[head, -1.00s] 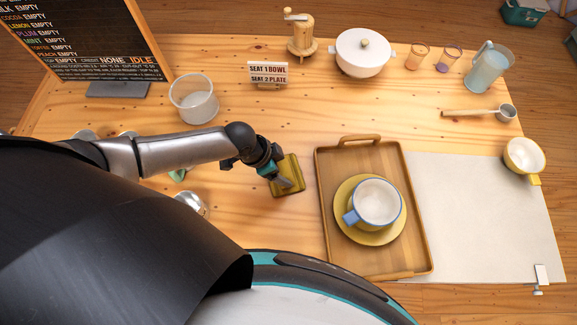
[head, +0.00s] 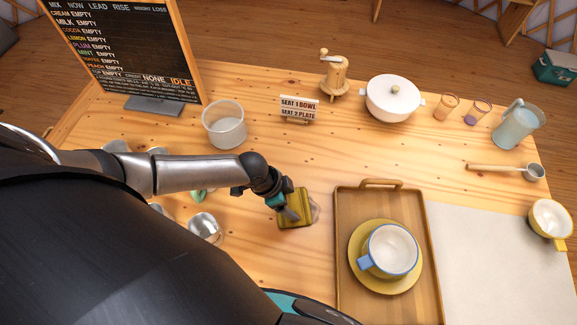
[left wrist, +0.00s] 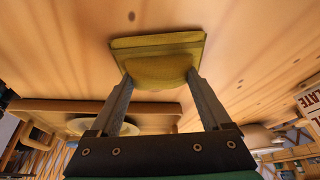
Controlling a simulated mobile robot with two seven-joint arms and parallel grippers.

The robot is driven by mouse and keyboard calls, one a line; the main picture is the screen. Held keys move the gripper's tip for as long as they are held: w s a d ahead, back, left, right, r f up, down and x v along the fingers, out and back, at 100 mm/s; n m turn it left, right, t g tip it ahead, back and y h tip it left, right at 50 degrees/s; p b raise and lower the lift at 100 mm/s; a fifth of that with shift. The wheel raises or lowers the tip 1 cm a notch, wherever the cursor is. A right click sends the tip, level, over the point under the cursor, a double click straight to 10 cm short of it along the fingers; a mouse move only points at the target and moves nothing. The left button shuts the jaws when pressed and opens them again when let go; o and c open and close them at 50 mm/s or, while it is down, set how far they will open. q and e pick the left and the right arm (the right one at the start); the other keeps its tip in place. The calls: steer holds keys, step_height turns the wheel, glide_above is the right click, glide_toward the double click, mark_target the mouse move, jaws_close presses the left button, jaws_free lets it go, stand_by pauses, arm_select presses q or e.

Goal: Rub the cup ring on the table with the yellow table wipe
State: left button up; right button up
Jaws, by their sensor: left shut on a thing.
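The yellow table wipe (head: 289,199) lies on the wooden table (head: 262,165), left of the tray. My left gripper (head: 290,214) is shut on the wipe, its fingers pointing down at the table. In the left wrist view the folded wipe (left wrist: 158,46) is pinched between the two fingertips (left wrist: 160,82). A faint greyish-brown stain, seemingly the cup ring (head: 314,211), shows at the wipe's right edge; the rest of it is hidden under the wipe. My right gripper is not in view.
A wooden tray (head: 343,270) with a blue-handled cup (head: 391,249) on a yellow saucer stands close on the right. A glass container (head: 224,125), a sign (head: 299,109) and a white pot (head: 391,99) stand behind. A metal bowl (head: 205,228) sits near my left arm.

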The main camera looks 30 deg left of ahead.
arm_select(q)
steer(key=shift+w+d+p, duration=0.15)
steer(key=shift+w+d, duration=0.05)
steer(key=shift+d, duration=0.75)
steer(key=shift+w+d+p, duration=0.15)
steer(key=shift+d, duration=0.8)
steer(key=shift+w+d+p, duration=0.15)
steer(key=shift+w+d, duration=0.05)
steer(key=shift+d, duration=0.75)
steer(key=shift+s+a, duration=0.15)
steer(key=shift+a, duration=0.6)
steer(key=shift+s+a, duration=0.15)
steer(key=shift+a, duration=0.6)
steer(key=shift+s+a+f, duration=0.1)
steer(key=shift+s+a, duration=0.15)
steer(key=shift+a, duration=0.55)
steer(key=shift+s+a, duration=0.25)
steer(key=shift+a, duration=0.5)
steer(key=shift+s+a+p, duration=0.15)
steer(key=shift+p, duration=0.15)
steer(key=shift+w+d, duration=0.2)
steer(key=shift+d, duration=0.65)
steer(key=shift+w+d, duration=0.2)
steer(key=shift+d, duration=0.65)
steer(key=shift+w+d+p, duration=0.15)
steer(key=shift+w+d, duration=0.15)
steer(key=shift+d, duration=0.45)
steer(key=shift+w+d+p, duration=0.15)
steer(key=shift+w+d, duration=0.1)
steer(key=shift+d, duration=0.45)
